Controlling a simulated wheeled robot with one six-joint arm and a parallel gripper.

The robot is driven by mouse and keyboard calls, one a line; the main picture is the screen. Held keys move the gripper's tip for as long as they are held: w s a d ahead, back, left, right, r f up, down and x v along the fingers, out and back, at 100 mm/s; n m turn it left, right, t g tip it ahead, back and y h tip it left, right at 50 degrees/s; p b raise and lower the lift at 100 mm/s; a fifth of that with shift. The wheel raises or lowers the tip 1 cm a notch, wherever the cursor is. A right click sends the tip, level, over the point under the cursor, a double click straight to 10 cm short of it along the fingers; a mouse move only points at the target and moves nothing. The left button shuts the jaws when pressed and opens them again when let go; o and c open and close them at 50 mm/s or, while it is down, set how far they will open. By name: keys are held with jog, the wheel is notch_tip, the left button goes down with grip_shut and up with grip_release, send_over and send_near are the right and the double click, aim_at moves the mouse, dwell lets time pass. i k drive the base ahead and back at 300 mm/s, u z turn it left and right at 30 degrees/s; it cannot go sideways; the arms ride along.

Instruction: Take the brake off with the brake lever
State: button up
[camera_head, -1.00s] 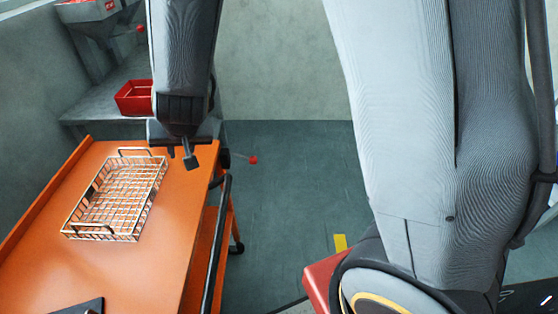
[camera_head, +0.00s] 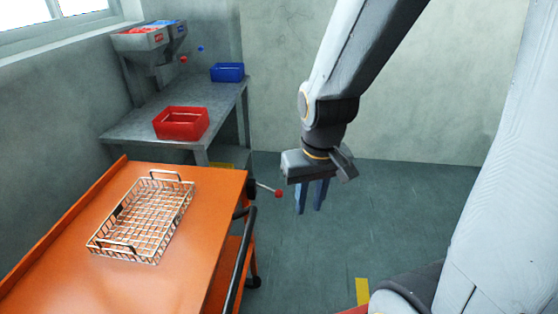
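The brake lever is a thin rod with a red knob (camera_head: 278,194). It sticks out to the right from the far right corner of the orange cart (camera_head: 200,255). My gripper (camera_head: 309,208) hangs over the floor just right of the red knob, fingers pointing down. A gap shows between its two blue-grey fingers, with nothing between them. The fingers look apart from the knob, though the depth between them is hard to judge. The lever's base is partly hidden beside the black cart handle (camera_head: 241,262).
A wire basket (camera_head: 143,217) sits on the cart. Behind it, a grey bench (camera_head: 140,128) holds a red bin (camera_head: 181,123) and a blue bin (camera_head: 228,72), with dispensers (camera_head: 145,40) above. The floor right of the cart is open.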

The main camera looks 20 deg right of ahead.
aim_at(278, 193)
jog(key=k, duration=0.5)
jog(key=z, duration=1.95)
jog(key=i, duration=1.5)
jog(key=u, duration=2.45)
